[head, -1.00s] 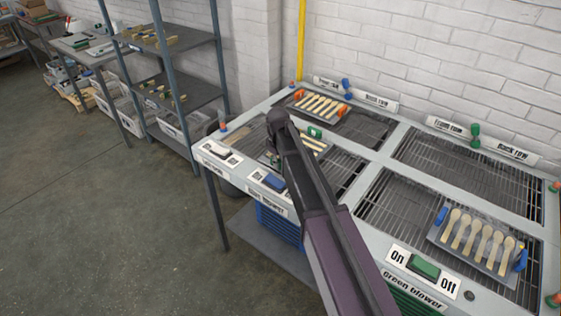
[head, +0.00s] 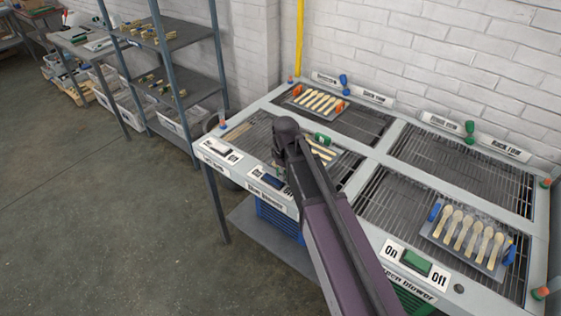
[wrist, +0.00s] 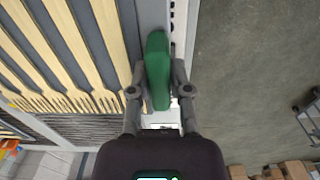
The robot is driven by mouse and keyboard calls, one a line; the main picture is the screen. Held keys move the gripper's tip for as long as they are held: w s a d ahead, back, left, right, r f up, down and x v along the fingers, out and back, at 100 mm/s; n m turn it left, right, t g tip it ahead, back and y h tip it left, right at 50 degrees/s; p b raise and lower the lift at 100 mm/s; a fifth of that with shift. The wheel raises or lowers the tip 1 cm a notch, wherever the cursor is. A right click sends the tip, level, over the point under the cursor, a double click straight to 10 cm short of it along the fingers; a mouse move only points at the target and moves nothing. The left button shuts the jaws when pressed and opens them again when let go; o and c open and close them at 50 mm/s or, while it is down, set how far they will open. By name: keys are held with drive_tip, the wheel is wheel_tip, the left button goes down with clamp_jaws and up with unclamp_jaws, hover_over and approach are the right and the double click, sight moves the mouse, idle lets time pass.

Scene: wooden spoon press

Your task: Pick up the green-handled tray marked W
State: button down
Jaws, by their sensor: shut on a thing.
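The green-handled tray carries pale wooden forks (wrist: 70,45), which show in the wrist view. My gripper (wrist: 157,82) is shut on one green handle (wrist: 157,65), with a finger on either side of it. In the head view my arm covers the gripper and much of the tray. The tray's other green handle (head: 321,138) and a few fork ends (head: 322,152) show to the right of my arm, over the near left grille. I cannot make out a W mark, nor whether the tray is clear of the grille.
An orange-handled tray (head: 300,101) of wooden pieces lies on the far left grille. A blue-handled tray (head: 457,254) of spoons lies on the near right grille. Switches (head: 417,262) line the bench's front edge. A shelf rack (head: 185,92) stands left; the floor in front is clear.

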drive_tip(key=shift+s+d+r, duration=0.1)
drive_tip(key=shift+s+d, duration=0.1)
drive_tip(key=shift+s, duration=0.55)
drive_tip(key=shift+s+d+r, duration=0.1)
drive_tip(key=shift+s+d, duration=0.05)
drive_tip(key=shift+s, duration=0.65)
drive_tip(key=shift+s+d+r, duration=0.1)
drive_tip(key=shift+s+d, duration=0.1)
drive_tip(key=shift+s, duration=0.55)
